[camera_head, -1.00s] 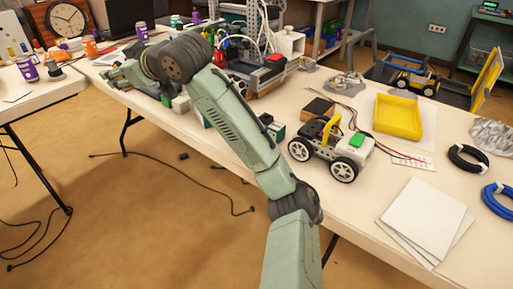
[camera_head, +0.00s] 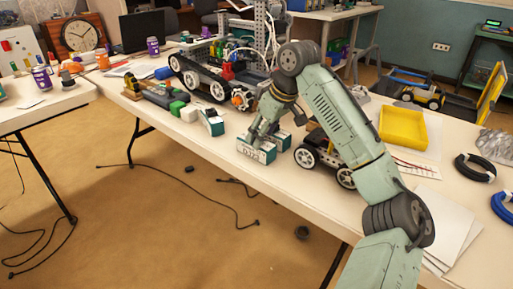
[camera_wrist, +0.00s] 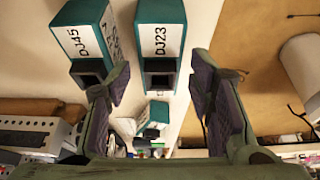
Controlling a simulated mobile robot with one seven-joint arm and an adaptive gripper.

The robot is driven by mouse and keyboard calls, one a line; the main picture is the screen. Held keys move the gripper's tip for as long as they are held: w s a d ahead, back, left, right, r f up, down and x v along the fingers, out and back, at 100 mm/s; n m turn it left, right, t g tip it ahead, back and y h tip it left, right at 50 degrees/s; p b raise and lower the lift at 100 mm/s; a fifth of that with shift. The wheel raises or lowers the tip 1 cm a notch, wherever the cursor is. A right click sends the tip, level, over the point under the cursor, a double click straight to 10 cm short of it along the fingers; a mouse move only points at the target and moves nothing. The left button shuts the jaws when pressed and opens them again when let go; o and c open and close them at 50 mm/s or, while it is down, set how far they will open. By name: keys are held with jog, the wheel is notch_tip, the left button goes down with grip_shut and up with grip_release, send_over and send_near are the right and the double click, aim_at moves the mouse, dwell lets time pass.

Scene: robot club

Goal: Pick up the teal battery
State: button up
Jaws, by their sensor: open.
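Three teal batteries with white labels show. One marked DJ23 (camera_head: 266,156) stands near the table's front edge and also shows in the wrist view (camera_wrist: 160,40). Another, marked DJ45 (camera_wrist: 85,38), stands beside it with a gap; it also shows in the head view (camera_head: 284,141). A third (camera_head: 212,123) stands farther left on the table. My gripper (camera_head: 257,136) is at the DJ23 battery, its fingers partly hiding it. In the wrist view my gripper (camera_wrist: 160,78) is open, with the DJ23 battery lying ahead between its fingers; I cannot tell whether they touch it.
A wheeled toy car (camera_head: 309,158) stands close right of the batteries, partly behind my arm. A tracked robot (camera_head: 205,80) stands behind left. A yellow tray (camera_head: 402,128) is at the right. The table's front edge (camera_head: 215,165) is close; free tabletop lies to the left of DJ23.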

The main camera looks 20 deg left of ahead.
jog(key=x, duration=0.5)
jog(key=shift+a+p, duration=0.25)
jog(key=shift+p, duration=0.05)
jog(key=shift+c, duration=0.2)
grip_shut()
jog(key=shift+r, duration=0.1)
